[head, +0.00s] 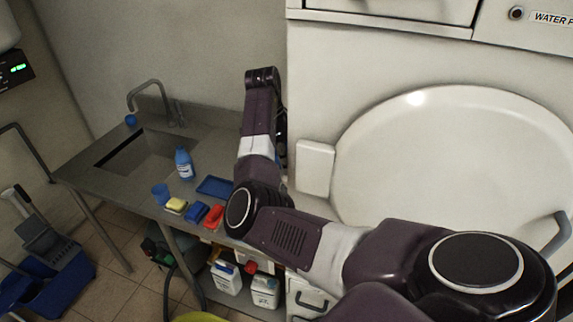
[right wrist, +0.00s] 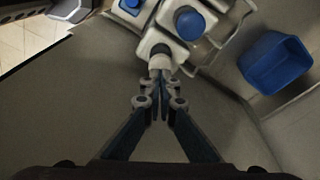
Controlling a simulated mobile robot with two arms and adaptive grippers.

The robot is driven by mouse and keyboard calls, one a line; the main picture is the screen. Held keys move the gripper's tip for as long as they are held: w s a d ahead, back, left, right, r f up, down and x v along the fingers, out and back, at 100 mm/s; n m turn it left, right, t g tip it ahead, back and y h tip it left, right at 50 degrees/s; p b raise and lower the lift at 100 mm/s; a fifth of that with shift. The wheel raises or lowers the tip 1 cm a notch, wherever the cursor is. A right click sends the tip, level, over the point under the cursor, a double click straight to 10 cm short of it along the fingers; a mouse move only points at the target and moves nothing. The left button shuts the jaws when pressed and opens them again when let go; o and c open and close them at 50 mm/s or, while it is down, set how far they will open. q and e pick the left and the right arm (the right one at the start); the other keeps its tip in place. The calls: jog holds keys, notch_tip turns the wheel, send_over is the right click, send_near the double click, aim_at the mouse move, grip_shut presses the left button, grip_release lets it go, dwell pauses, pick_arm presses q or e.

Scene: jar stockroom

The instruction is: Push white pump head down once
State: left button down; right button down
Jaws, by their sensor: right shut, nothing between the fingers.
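In the right wrist view, the white pump head (right wrist: 160,62) is a small pale piece on a white container (right wrist: 155,43). My right gripper (right wrist: 160,82) is shut and empty, with its fingertips right at the near edge of the pump head. I cannot tell whether they touch it. In the head view my right arm reaches over the counter and hides the right gripper and the pump head. My left gripper is in neither view.
White containers with blue caps (right wrist: 190,22) crowd beside the pump head, and a blue bin (right wrist: 275,62) stands to the right. The head view shows a sink counter (head: 101,178) with a blue bottle (head: 184,164), sponges and a blue tray (head: 215,186). A large white door (head: 455,160) is at right.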

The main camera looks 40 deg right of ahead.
aim_at(286, 177)
jog(key=shift+r, duration=0.15)
dwell(0.4)
notch_tip(286, 177, up, 6)
jog(key=shift+f, duration=0.1)
dwell(0.5)
jog(key=shift+f, duration=0.1)
dwell(0.4)
